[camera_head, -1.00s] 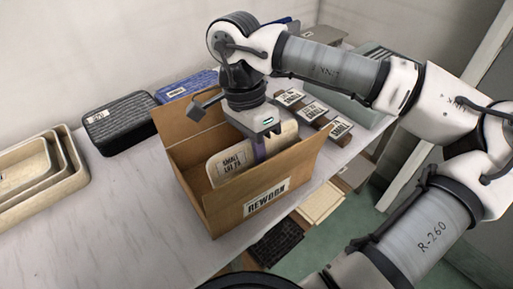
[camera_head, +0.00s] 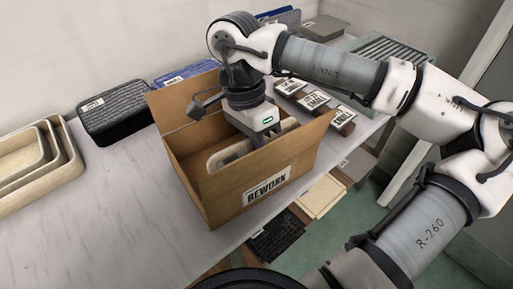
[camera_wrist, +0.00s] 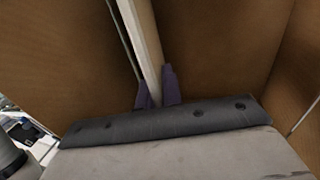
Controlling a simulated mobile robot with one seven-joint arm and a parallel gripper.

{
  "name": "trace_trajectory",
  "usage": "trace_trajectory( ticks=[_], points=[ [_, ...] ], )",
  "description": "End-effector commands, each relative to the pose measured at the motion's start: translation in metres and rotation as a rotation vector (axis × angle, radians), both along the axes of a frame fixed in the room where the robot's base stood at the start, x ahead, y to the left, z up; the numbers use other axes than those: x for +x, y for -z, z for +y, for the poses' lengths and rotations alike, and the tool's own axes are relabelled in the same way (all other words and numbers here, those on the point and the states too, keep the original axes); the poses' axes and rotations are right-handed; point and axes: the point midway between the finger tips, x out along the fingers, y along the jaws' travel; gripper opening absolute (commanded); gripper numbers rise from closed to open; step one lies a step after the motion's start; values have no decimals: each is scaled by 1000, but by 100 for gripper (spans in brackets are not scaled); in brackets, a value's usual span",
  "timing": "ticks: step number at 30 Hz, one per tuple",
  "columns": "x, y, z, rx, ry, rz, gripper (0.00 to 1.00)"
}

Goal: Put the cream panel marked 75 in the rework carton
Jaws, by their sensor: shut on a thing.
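The rework carton (camera_head: 224,193) is an open brown box with a REWORK label on its front, standing on the pale table. The cream panel (camera_head: 222,158) is upright inside the carton, its lower part hidden by the front wall. Its marking is mostly hidden now. My gripper (camera_wrist: 158,92) is shut on the panel; in the wrist view the purple fingers pinch the panel's edge (camera_wrist: 143,40) between the brown carton walls (camera_wrist: 215,50). In the head view my wrist is down in the carton's opening. I cannot tell whether the panel touches the carton's floor.
Nested cream trays (camera_head: 38,165) stand at the left. A black ribbed panel (camera_head: 115,112) and a blue one (camera_head: 185,75) lie behind the carton. Labelled pieces (camera_head: 314,101) are at the right. Carton flaps stand close around my wrist.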

Motion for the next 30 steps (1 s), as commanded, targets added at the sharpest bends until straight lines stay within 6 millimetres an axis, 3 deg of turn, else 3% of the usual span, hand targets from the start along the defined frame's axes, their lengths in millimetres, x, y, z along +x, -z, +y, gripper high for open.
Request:
trace_trajectory(
  ticks=[30],
  points=[
    [0, 12, 0, 0, 0, 0, 0]
  ],
)
